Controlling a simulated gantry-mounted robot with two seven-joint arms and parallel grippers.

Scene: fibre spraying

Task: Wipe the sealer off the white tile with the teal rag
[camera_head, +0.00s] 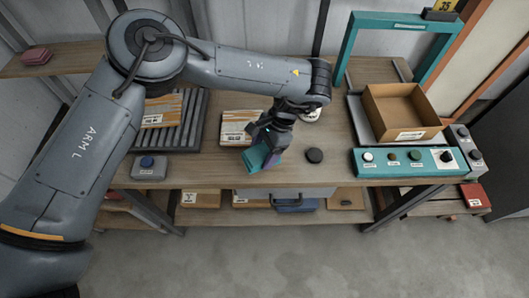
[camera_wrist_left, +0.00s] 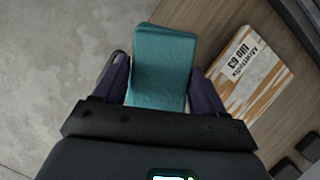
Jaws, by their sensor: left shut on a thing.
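My left gripper (camera_head: 265,150) is shut on the teal rag (camera_head: 254,160), above the front edge of the workbench. In the left wrist view the folded teal rag (camera_wrist_left: 165,60) sits between the two purple-grey fingers of the left gripper (camera_wrist_left: 160,85). A small white thing (camera_head: 312,115) lies on the bench behind the gripper, partly hidden by my left arm. I cannot tell whether it is the white tile, and I make out no sealer. My right gripper is not in view.
An orange-and-white pack (camera_head: 238,125) lies behind the gripper. A cardboard box (camera_head: 402,110) and a teal button panel (camera_head: 408,160) stand at the right. A grey roller rack (camera_head: 172,125) is at the left.

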